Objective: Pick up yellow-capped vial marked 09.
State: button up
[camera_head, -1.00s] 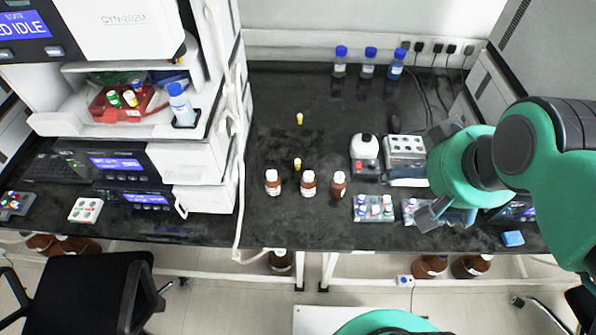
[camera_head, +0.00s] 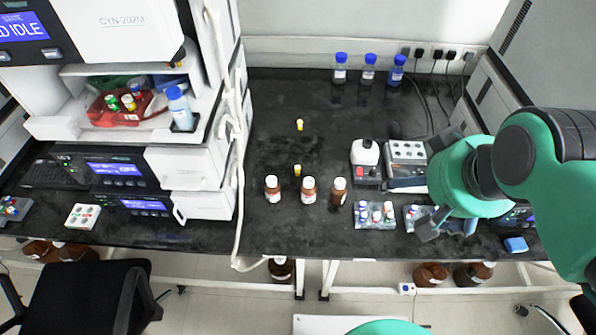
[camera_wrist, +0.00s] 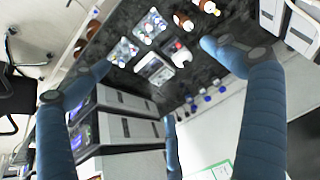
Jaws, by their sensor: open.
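Two small yellow-capped vials stand on the dark bench in the head view, one farther back (camera_head: 299,125) and one nearer (camera_head: 297,170), just behind the brown bottles. Their markings are too small to read, so I cannot tell which is 09. My gripper (camera_head: 436,183) is over the right part of the bench, well to the right of both vials. In the wrist view my gripper (camera_wrist: 157,58) has its two fingers spread wide with nothing held between them. I cannot make out either yellow-capped vial in the wrist view.
Three white-capped brown bottles (camera_head: 308,189) stand in front of the nearer vial. Blue-capped bottles (camera_head: 369,68) stand at the back. Bench around the far vial is clear.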

jog(key=c, duration=1.6)
jog(key=w+a+f+m+g+p, duration=0.15)
jog(key=w+a, duration=0.35)
jog(key=w, duration=0.6)
jog(key=w+a+f+g+p, duration=0.1)
jog(key=w+a+f+p, duration=0.3)
jog(key=w, duration=0.7)
jog(key=w+a+f+g+p, duration=0.1)
jog(key=w+a+f, duration=0.3)
jog(key=a+f, duration=0.1)
jog(key=w+a+f+m+g+p, duration=0.1)
jog(key=w+a+f, duration=0.3)
jog(key=f, duration=0.4)
jog(key=w+a+f+m+g+p, duration=0.1)
jog(key=w+a+f, duration=0.3)
jog(key=a+f, duration=0.2)
jog(key=shift+f, duration=0.6)
